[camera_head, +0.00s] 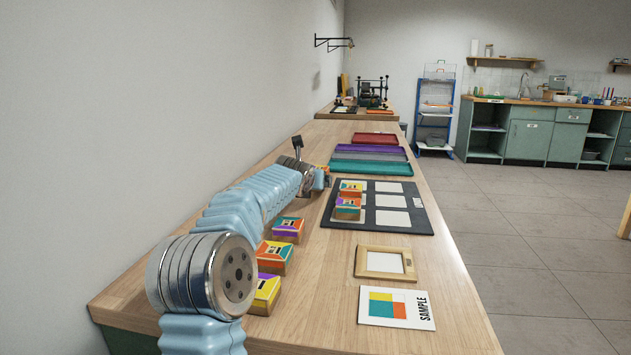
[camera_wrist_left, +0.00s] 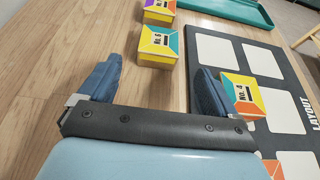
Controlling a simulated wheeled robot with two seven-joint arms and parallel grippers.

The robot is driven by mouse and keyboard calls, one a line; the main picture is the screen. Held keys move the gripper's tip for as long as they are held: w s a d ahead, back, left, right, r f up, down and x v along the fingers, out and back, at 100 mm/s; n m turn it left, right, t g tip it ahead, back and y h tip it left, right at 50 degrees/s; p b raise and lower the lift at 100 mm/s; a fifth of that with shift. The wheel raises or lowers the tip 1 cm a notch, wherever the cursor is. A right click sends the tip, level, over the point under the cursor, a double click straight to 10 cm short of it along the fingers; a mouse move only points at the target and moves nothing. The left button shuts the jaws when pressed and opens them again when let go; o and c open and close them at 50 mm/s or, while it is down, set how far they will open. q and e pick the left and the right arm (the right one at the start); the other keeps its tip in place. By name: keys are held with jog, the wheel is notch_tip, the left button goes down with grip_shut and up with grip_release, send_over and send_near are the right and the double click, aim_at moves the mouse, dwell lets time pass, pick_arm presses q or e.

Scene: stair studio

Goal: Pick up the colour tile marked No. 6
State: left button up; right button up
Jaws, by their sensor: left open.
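The tile marked No. 6 (camera_wrist_left: 158,45) is a small block with a yellow side and an orange, white and teal top. In the wrist view it lies on the bare wood just ahead of my left gripper (camera_wrist_left: 155,84), in line with the gap between the fingers and apart from them. The blue-padded fingers are open and empty. In the head view my left gripper (camera_head: 318,178) is far along the table, left of the layout board; I cannot clearly make out tile No. 6 there. My right gripper is not in view.
Tile No. 4 (camera_wrist_left: 243,92) lies on the dark layout board (camera_wrist_left: 268,117), close to the right finger. Another tile (camera_wrist_left: 159,10) lies beyond No. 6. Several tiles (camera_head: 288,229) lie nearer on the table. A wooden frame (camera_head: 385,262), sample card (camera_head: 396,307) and trays (camera_head: 370,167) are also there.

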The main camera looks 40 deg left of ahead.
aim_at(313, 193)
pick_arm(q)
jog(key=p+x, duration=0.1)
jog(key=x, duration=0.3)
jog(key=shift+w+a+f+p, duration=0.2)
jog(key=shift+a+p, duration=0.1)
jog(key=shift+w+a+f, duration=0.1)
jog(key=shift+w+f, duration=0.05)
jog(key=c, duration=1.2)
